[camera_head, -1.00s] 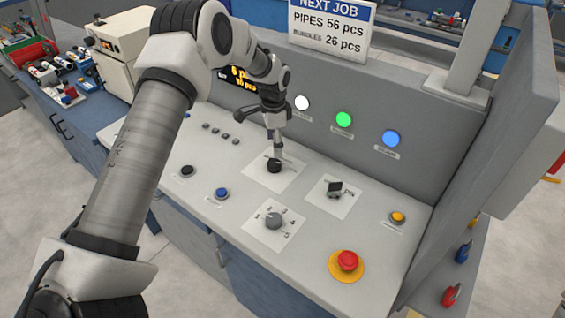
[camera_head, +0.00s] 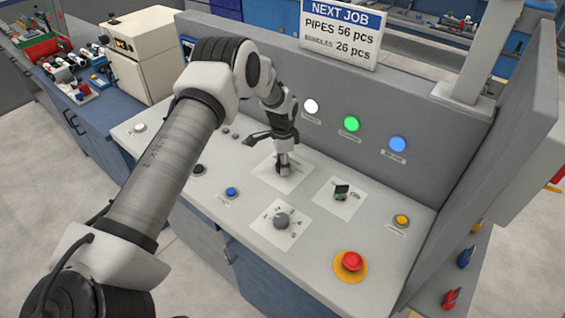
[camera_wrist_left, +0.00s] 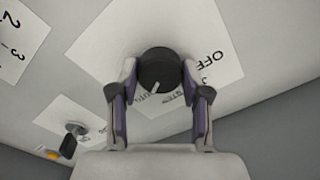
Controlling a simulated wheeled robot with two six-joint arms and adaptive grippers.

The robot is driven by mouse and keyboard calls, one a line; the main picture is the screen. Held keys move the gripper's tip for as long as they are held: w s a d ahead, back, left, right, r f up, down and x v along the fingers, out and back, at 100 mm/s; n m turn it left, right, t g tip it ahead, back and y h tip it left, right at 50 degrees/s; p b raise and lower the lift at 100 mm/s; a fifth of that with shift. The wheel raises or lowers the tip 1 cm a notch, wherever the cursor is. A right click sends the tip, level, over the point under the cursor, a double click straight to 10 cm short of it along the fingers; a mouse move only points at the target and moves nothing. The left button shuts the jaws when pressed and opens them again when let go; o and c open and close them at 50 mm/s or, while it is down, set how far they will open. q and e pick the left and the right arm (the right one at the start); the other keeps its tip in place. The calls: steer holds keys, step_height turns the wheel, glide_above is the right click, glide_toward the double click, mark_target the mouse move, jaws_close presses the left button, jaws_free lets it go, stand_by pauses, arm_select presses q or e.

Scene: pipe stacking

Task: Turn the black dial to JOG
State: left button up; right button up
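The black dial (camera_head: 279,170) sits on a white label plate on the sloped console, partly hidden by my left gripper (camera_head: 284,160) in the head view. In the left wrist view the dial (camera_wrist_left: 160,68) lies between the two fingertips of my left gripper (camera_wrist_left: 160,72). A fingertip meets the dial's edge on each side with no clear gap, so the gripper looks shut on it. The dial's pale pointer aims down and slightly left, toward lettering that looks like AUTO. OFF shows at right; JOG is not readable. My right gripper is out of view.
A grey dial (camera_head: 281,219) on its plate is nearer, and a black switch (camera_head: 341,191) is to the right. A red stop button (camera_head: 351,261), yellow button (camera_head: 401,220) and blue button (camera_head: 231,191) stand around. The upright panel rises behind.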

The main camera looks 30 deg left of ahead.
arm_select(q)
steer(key=shift+s+f+n, duration=0.1)
steer(key=shift+n, duration=0.3)
steer(key=n+b, duration=0.1)
steer(key=n, duration=0.1)
steer(key=shift+n, duration=0.3)
steer(key=n, duration=0.3)
steer(key=shift+n, duration=0.3)
steer(key=n, duration=0.4)
steer(key=shift+d+n+b, duration=0.1)
steer(key=shift+n+b, duration=0.2)
steer(key=shift+b, duration=0.05)
steer(key=shift+n, duration=2.2)
steer(key=shift+s, duration=0.1)
steer(key=o, duration=1.1)
steer(key=shift+o, duration=0.2)
steer(key=shift+w, duration=0.2)
